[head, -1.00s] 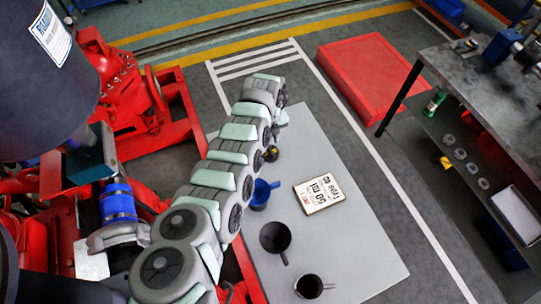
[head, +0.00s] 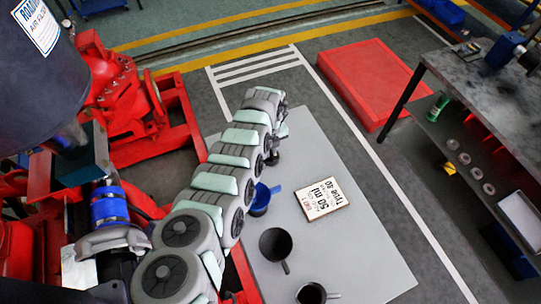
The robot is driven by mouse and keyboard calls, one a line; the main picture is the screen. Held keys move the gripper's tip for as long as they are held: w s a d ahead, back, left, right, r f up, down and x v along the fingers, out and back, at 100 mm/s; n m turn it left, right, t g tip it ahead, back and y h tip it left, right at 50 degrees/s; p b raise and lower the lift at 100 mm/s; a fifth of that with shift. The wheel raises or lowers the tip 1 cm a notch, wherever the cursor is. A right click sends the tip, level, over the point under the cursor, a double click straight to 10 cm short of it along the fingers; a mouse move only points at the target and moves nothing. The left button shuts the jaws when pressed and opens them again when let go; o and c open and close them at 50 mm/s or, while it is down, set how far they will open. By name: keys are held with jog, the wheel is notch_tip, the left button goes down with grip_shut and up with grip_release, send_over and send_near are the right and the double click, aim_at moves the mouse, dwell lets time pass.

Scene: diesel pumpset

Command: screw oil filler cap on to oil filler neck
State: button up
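My arm rises from the bottom of the head view and arches over the left edge of the grey table (head: 335,238). Its far end hangs near the table's far left corner. I cannot make out my gripper's fingers, which seem hidden behind or below the arm links. A small dark thing (head: 273,158) shows just right of the arm; I cannot tell whether it is the oil filler cap or part of my wrist. The oil filler neck is not recognisable; the red pumpset (head: 112,78) stands left of the arm, which hides part of it.
A red platform (head: 368,82) lies behind. A dark workbench (head: 470,85) with a lower shelf stands right. Grey floor separates it from the table.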

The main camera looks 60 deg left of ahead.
grip_shut()
jog(key=shift+r+p, duration=1.55)
jog(key=shift+p, duration=0.05)
jog(key=shift+w, duration=0.1)
